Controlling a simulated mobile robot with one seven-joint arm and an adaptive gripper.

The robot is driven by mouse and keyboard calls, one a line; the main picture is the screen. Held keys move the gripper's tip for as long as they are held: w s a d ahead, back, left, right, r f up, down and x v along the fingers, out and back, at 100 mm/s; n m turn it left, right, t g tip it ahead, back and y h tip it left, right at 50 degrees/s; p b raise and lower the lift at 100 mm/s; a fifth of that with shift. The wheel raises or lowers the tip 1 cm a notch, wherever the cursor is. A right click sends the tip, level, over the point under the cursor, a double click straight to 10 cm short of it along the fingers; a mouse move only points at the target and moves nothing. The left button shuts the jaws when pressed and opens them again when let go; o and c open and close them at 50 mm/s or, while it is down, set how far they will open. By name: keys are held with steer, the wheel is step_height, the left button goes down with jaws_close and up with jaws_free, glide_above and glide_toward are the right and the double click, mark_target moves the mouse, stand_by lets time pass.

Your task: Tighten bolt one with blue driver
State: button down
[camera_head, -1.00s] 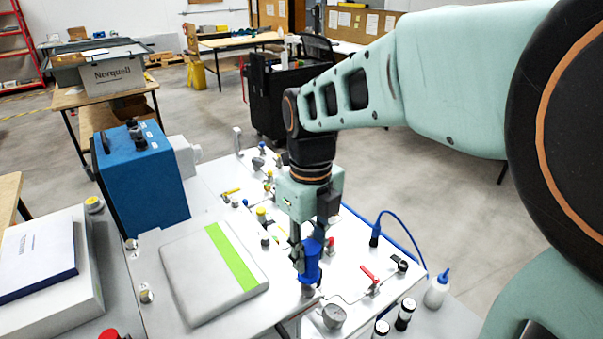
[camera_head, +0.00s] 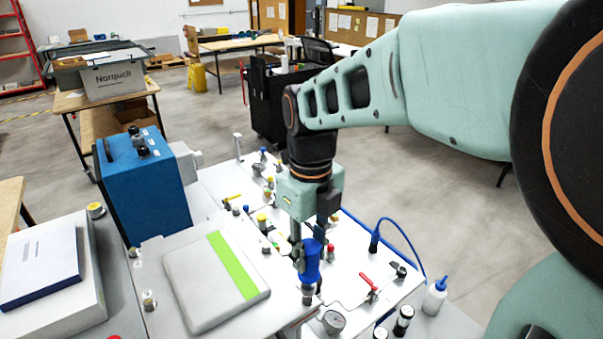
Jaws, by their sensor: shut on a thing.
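My gripper (camera_head: 310,245) points down over the front of the white panel (camera_head: 345,262) and is shut on the blue driver (camera_head: 309,265). The driver stands roughly upright, with its dark lower end (camera_head: 308,292) at or just above the panel's front edge. Bolt one cannot be made out; the driver's tip and the panel edge cover that spot. I cannot tell whether the tip touches a bolt.
A grey case with a green stripe (camera_head: 216,279) lies left of the driver. A gauge (camera_head: 333,322), a red-handled valve (camera_head: 369,283) and a white bottle (camera_head: 435,296) are to the right. A blue box (camera_head: 146,190) stands at the back left.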

steer(key=shift+r+p, duration=1.05)
steer(key=shift+r, duration=0.55)
steer(key=shift+f, duration=0.1)
stand_by(0.8)
